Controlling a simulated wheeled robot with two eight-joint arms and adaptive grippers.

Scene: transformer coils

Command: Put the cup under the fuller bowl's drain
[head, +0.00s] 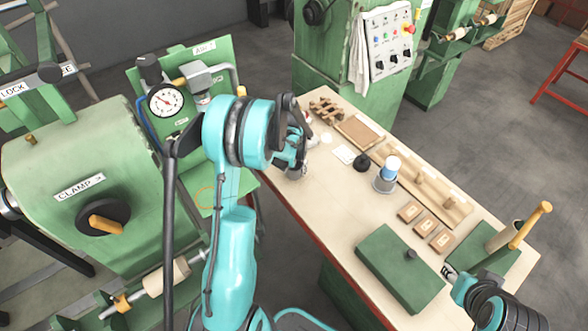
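My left gripper (293,158) is over the left edge of the workbench, pointing down. A small greyish cup-like thing (298,173) shows just below its fingers; I cannot tell whether they hold it. A clear vessel with a blue band and white top (386,175) stands upright on the bench, right of my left gripper. On the green machine, a grey fitting (201,80) sits beside a round gauge (166,99) under a plate reading AIR. My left arm covers the area below it, and I make out no bowls or drains. My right gripper (449,272) is low at the right, by a green box; its fingers are too small to read.
The workbench (330,200) also carries a dark round knob-like thing (361,162), a wooden rack (430,185), several labelled wooden blocks (425,226) and a green lidded box (400,268). A yellow-handled tool (530,225) rises at the right. The bench's front-left middle is clear.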

